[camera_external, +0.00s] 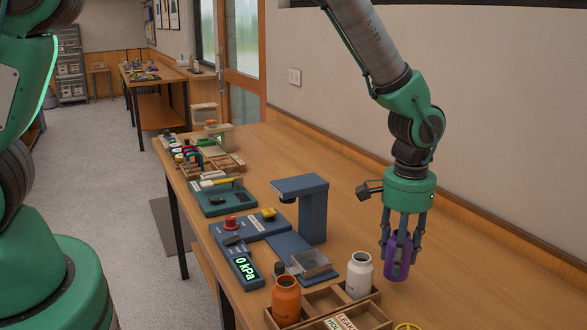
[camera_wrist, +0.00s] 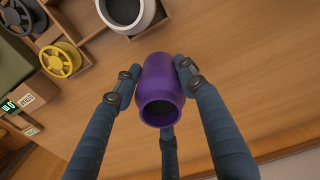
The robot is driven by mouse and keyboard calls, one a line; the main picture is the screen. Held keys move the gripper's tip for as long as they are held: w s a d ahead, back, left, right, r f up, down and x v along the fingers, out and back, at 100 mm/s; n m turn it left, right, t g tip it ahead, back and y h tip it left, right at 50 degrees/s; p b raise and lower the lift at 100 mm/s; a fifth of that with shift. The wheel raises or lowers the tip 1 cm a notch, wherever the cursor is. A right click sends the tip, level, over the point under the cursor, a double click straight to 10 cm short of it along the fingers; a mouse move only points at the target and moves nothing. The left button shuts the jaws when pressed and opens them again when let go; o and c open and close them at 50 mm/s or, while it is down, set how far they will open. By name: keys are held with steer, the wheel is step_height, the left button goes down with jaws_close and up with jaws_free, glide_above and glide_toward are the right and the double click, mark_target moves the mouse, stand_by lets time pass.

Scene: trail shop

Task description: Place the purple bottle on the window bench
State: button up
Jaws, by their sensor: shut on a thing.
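The purple bottle (camera_external: 398,265) is upright between the fingers of my gripper (camera_external: 403,240) in the external view. My gripper is shut on it from above. In the wrist view the purple bottle (camera_wrist: 160,90) shows its open mouth towards the camera, with fingers at both sides and one below. The bottle is over the bare right part of the near wooden bench (camera_external: 345,215); I cannot tell whether its base touches the wood. Another bench (camera_external: 150,73) stands far back near the window (camera_external: 208,35); no label shows which is the window bench.
A white bottle (camera_external: 359,274) and an orange bottle (camera_external: 286,300) stand in a wooden divided tray (camera_external: 325,300) close to the left of my gripper. A blue press-like device (camera_external: 305,205) stands further left. The bench top behind my gripper is clear up to the wall.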

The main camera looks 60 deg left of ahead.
steer(key=shift+f, duration=1.8)
steer(key=shift+f, duration=0.15)
steer(key=o, duration=1.4)
steer(key=shift+o, duration=0.2)
step_height(320, 180, up, 12)
steer(key=shift+r+p, duration=0.1)
steer(key=shift+p, duration=0.2)
steer(key=shift+r, duration=0.1)
